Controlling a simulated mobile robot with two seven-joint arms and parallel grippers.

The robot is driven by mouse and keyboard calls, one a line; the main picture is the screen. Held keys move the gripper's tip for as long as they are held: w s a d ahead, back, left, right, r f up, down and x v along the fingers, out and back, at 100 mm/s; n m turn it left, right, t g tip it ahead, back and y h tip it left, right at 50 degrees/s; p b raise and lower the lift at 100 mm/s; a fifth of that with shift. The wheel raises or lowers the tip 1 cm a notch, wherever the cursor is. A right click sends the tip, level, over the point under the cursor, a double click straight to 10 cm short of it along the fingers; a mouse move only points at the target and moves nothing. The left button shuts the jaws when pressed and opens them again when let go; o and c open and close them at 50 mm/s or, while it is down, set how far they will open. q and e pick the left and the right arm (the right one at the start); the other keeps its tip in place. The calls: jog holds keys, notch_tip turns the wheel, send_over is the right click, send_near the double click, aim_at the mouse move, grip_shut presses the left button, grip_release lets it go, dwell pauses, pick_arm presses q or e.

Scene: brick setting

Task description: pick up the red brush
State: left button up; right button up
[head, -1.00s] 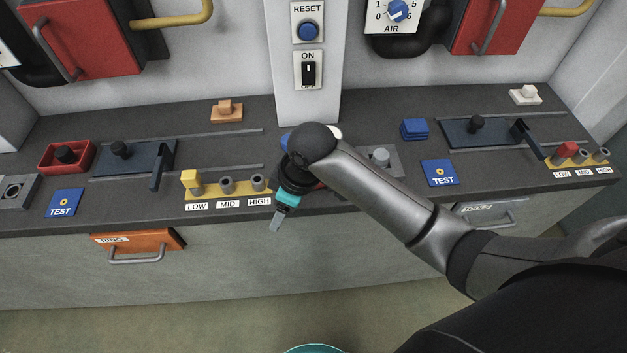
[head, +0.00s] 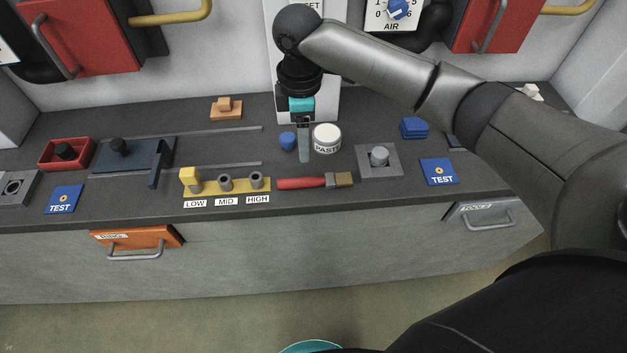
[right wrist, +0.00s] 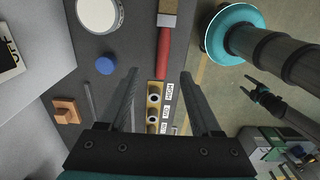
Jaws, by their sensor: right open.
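The red brush (head: 302,183) lies flat on the dark bench near its front edge, handle to the left and tan bristles to the right. In the right wrist view its red handle (right wrist: 163,52) lies ahead of the fingers. My right gripper (head: 304,158) is open and empty, above the bench and behind the brush in the head view. The right wrist view shows its two fingers (right wrist: 158,76) spread apart. My left gripper (right wrist: 250,91) shows small at the right of the right wrist view; its jaws are too small to judge.
A white paste jar (head: 327,138) and a blue cap (head: 288,141) stand just behind the brush. The yellow LOW/MID/HIGH rack (head: 226,185) is close to the handle's left end. A grey block with a knob (head: 379,160) stands right of the bristles.

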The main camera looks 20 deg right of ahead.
jog(key=b, duration=0.1)
send_over(303, 179)
jog(key=f, duration=0.6)
jog(key=shift+w+d+f, duration=0.2)
jog(key=shift+w+f, duration=0.05)
jog(key=shift+f, duration=0.15)
jog(key=f, duration=0.3)
jog(key=f+b, duration=0.1)
jog(key=f, duration=0.1)
jog(key=shift+s+a+f, duration=0.1)
jog(key=shift+s+a, duration=0.1)
jog(key=shift+s, duration=0.1)
jog(key=shift+c, duration=0.4)
grip_shut()
